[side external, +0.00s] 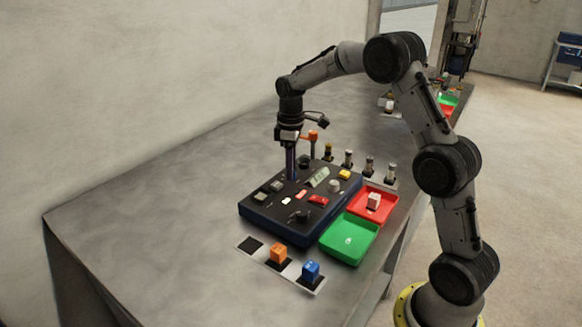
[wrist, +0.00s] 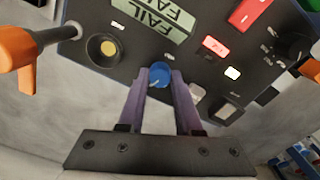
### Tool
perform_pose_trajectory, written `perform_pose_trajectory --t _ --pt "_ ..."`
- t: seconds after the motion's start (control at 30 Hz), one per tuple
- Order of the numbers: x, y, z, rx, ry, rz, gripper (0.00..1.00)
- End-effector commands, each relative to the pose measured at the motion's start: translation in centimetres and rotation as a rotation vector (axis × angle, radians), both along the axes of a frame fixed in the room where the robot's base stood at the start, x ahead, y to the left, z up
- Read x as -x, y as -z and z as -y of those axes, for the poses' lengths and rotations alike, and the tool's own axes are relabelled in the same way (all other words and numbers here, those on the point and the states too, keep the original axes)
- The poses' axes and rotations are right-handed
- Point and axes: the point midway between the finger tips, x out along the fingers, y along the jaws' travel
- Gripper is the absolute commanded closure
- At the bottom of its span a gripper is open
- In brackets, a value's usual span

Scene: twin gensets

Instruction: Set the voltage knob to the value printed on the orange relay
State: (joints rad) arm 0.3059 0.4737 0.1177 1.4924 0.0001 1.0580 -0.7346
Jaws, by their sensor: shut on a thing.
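My gripper (side external: 292,176) points straight down at the back left of the dark control panel (side external: 262,212). In the wrist view, my gripper's purple fingers (wrist: 160,84) are shut on the small blue voltage knob (wrist: 159,72), one finger on each side. A pale pointer line shows on the knob; its scale is not readable. The knob is hidden by the fingers in the side view. The orange relay (side external: 279,253) stands on a dark pad in front of the panel; its printed value is too small to read. The display (wrist: 150,20) reads FAIL.
A blue relay (side external: 310,270) stands right of the orange one. A green tray (side external: 350,256) and a red tray (side external: 384,190) holding a pale block (side external: 374,201) lie right of the panel. An orange-topped lever (side external: 312,136) rises close to my gripper. Several small posts stand behind.

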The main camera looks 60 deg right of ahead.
Motion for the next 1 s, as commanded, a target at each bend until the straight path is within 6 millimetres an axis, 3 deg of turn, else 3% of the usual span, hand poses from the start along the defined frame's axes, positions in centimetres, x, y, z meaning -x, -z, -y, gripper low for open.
perform_pose_trajectory --t 0.5,1.0 --pt "-0.03 -0.11 0.01 0.001 0.361 0.001 1.0" --pt "-0.02 -0.14 0.0 0.0 0.446 0.002 1.0"
